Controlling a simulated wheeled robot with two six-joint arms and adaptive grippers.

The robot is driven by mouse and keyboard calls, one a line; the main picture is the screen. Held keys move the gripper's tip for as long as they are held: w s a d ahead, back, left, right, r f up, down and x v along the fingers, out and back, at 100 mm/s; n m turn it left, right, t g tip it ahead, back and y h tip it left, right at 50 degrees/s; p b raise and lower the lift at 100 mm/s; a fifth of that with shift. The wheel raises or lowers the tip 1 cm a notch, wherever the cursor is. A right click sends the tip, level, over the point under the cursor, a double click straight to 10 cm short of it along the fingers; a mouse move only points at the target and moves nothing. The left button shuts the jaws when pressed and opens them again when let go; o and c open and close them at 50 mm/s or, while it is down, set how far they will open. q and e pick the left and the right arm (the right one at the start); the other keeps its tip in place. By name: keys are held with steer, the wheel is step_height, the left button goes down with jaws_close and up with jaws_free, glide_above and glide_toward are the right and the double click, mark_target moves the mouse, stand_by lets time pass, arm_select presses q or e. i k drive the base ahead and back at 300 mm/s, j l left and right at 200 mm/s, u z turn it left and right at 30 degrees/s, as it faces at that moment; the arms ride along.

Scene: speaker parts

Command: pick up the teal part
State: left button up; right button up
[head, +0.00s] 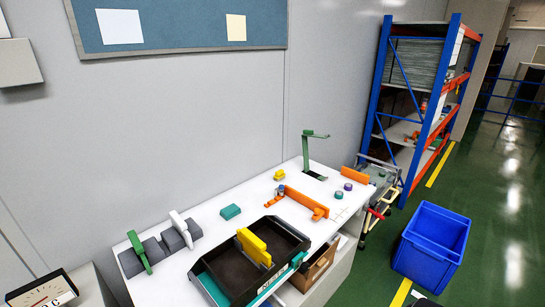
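A small teal block (230,212) lies on the white table (215,240), left of the middle. It stands apart from the other items, behind the black tray and to the right of the grey blocks. Nothing touches it. Neither of my grippers shows in the head view.
A black tray (222,274) with a yellow part (254,247) sits at the front, with teal edges beside it. Grey blocks (155,251) holding green and white pieces stand left. An orange fixture (308,204), small purple parts (347,186) and a green stand (307,155) are right.

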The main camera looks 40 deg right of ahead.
mark_target(338, 194)
steer(key=z, duration=1.9)
